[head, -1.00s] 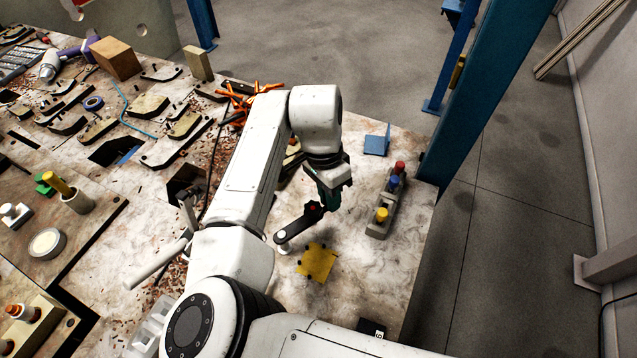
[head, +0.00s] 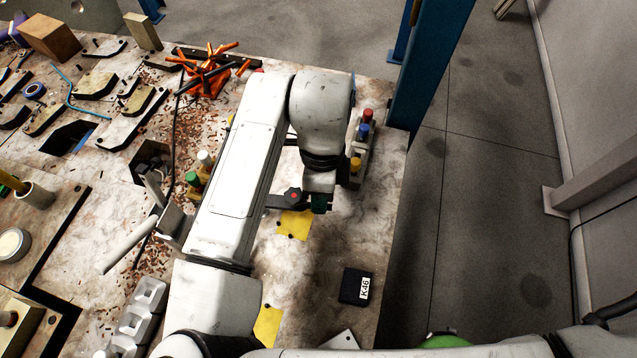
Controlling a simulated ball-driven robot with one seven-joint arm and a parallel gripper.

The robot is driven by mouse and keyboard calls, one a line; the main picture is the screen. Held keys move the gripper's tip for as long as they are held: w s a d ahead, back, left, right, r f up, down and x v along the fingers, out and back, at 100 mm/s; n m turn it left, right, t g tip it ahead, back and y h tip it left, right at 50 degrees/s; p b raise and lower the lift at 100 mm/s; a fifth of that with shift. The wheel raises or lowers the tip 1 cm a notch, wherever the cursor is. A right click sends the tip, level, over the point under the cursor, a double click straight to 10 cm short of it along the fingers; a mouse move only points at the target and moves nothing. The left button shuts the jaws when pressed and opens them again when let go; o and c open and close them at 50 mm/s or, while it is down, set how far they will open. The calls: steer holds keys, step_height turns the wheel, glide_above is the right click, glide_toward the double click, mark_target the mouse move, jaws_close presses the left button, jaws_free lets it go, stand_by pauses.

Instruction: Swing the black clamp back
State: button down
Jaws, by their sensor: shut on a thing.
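The black clamp (head: 287,199) is a dark bar with a red spot, low over the worktable just above a yellow plate (head: 295,223). It lies nearly level across the picture. Its left end is hidden behind my white arm. My gripper (head: 313,203) points down at the clamp's right end and is shut on it. The fingertips are small and mostly covered by the wrist, so the exact grip is hard to see.
A block with red, blue and yellow buttons (head: 357,155) stands right of my wrist. A black box marked K46 (head: 356,287) sits in front. The table's right edge is near, with a blue post (head: 430,70) beyond.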

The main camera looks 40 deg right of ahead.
steer(key=shift+s+a+m+b, duration=0.45)
steer(key=shift+s+a+m, duration=0.3)
steer(key=shift+m, duration=0.25)
steer(key=c, duration=1.1)
jaws_free()
steer(key=shift+a, duration=0.1)
steer(key=shift+c, duration=0.2)
steer(key=r, duration=0.3)
steer(key=w+d+r, duration=0.1)
steer(key=r, duration=0.6)
steer(key=shift+w+d+r, duration=0.15)
steer(key=shift+d+r, duration=0.15)
steer(key=shift+d, duration=0.1)
